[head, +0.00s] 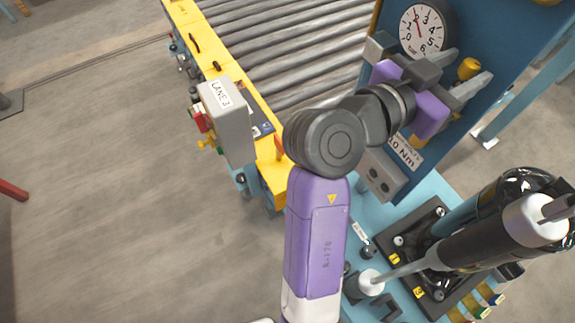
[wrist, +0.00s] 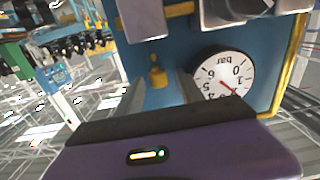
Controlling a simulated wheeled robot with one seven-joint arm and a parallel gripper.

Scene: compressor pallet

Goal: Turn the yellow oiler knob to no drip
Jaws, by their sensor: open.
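The yellow oiler knob (head: 468,69) is on the blue panel, just beyond the end of my gripper (head: 461,74) in the head view. In the wrist view the knob (wrist: 158,76) is small and yellow, with a narrower stub above it. It appears between the two grey fingers of my gripper (wrist: 162,80), with clear gaps on both sides. The fingers are open and hold nothing. I cannot tell how deep the knob sits relative to the fingertips. No drip marking can be read.
A round bar gauge (head: 422,29) is beside my gripper; it also shows in the wrist view (wrist: 222,76). A torque label (head: 408,152) is below on the panel. A grey LANE 3 box (head: 227,120) and a roller conveyor (head: 290,50) are left.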

